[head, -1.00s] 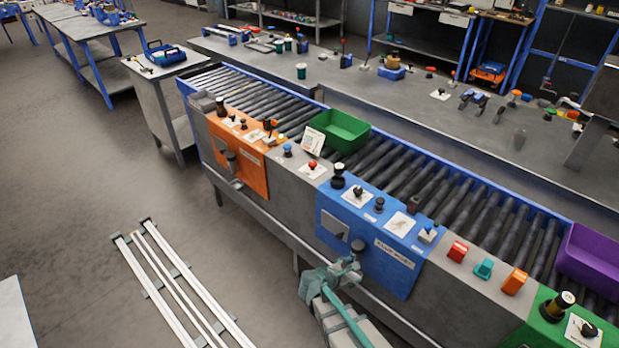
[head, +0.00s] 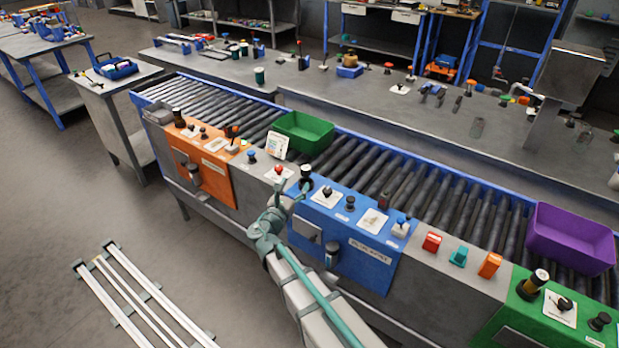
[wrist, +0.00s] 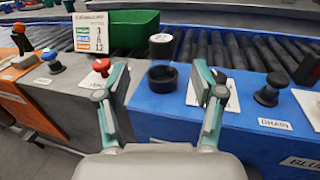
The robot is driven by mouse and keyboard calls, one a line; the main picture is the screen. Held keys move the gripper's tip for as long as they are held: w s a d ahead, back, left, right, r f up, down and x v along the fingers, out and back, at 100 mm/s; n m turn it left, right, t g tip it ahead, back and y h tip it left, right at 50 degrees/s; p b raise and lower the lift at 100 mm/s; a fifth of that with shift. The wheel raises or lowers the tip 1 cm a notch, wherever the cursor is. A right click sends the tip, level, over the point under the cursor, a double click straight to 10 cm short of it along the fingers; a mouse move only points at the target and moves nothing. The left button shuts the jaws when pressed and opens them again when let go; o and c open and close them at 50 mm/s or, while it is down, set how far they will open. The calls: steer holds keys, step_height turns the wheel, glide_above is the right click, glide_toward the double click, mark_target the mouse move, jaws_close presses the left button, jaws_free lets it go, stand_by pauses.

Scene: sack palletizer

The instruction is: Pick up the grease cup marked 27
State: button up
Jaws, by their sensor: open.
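A dark cup (head: 306,172) with a pale top stands upright at the back left of the blue panel (head: 325,205). My gripper (head: 291,192) is at the panel's left end, close to the cup. In the wrist view my gripper (wrist: 162,92) is open and empty, with the cup ahead between its fingers. Similar cups stand on the orange panel (head: 178,117) and the green panel (head: 534,283); their marks are unreadable too.
A red knob (wrist: 101,66) is beside the left finger, and a switch plate (wrist: 232,98) is behind the right finger. A black knob (wrist: 268,92) labelled DRAIN is further right. Behind are a number card (wrist: 92,34), a green bin (wrist: 135,30) and rollers (wrist: 205,48).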

mark_target(304, 173)
steer(key=p+x, duration=0.1)
steer(key=x, duration=0.3)
steer(key=shift+a, duration=0.1)
steer(key=shift+f+p+x, duration=0.1)
steer(key=shift+p+x, duration=0.5)
steer(key=shift+x, duration=0.9)
steer(key=shift+f+p+x, duration=0.15)
steer(key=shift+p+x, duration=0.4)
steer(key=shift+x, duration=0.95)
steer(key=shift+s, duration=0.1)
steer(key=c, duration=1.3)
